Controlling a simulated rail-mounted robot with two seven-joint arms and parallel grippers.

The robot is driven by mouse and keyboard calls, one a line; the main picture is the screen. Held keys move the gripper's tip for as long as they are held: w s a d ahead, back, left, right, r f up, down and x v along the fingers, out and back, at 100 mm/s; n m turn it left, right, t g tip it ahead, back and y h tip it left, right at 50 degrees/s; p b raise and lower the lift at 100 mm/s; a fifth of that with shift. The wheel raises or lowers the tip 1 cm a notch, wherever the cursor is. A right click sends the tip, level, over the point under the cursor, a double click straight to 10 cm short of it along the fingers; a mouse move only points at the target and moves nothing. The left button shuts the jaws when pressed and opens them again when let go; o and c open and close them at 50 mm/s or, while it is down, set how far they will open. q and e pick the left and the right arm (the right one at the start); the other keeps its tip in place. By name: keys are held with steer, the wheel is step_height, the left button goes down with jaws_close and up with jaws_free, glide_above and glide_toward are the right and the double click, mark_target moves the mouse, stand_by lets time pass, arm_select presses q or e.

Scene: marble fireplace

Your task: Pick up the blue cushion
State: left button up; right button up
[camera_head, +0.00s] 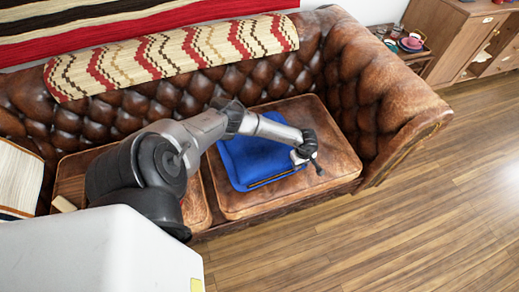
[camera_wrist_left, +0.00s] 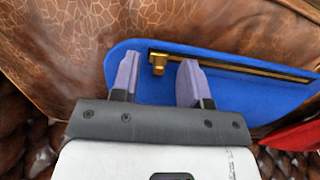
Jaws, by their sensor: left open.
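The blue cushion (camera_head: 243,160) lies on the right seat of the brown leather sofa, partly hidden behind my left arm in the head view. A gold zip runs along its front edge. My left gripper (camera_head: 312,163) is over the cushion's right side. In the left wrist view, the open fingers (camera_wrist_left: 157,75) point over the edge of the blue cushion (camera_wrist_left: 235,90), with the gold zip and its pull (camera_wrist_left: 158,64) showing between and beyond them. Nothing is held between the fingers. I cannot tell whether they touch the cushion. My right gripper is not in view.
The tufted sofa back (camera_head: 170,95) rises behind, with a patterned throw (camera_head: 170,55) over it. The sofa's right arm (camera_head: 385,95) stands close beside the seat. A red thing (camera_wrist_left: 296,136) shows beside the cushion. Wooden floor (camera_head: 420,215) is clear at the right.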

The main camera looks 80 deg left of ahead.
arm_select(q)
steer(key=shift+f, duration=0.4)
steer(key=shift+a, duration=0.1)
steer(key=shift+c, duration=0.4)
jaws_close()
steer(key=shift+r, duration=0.1)
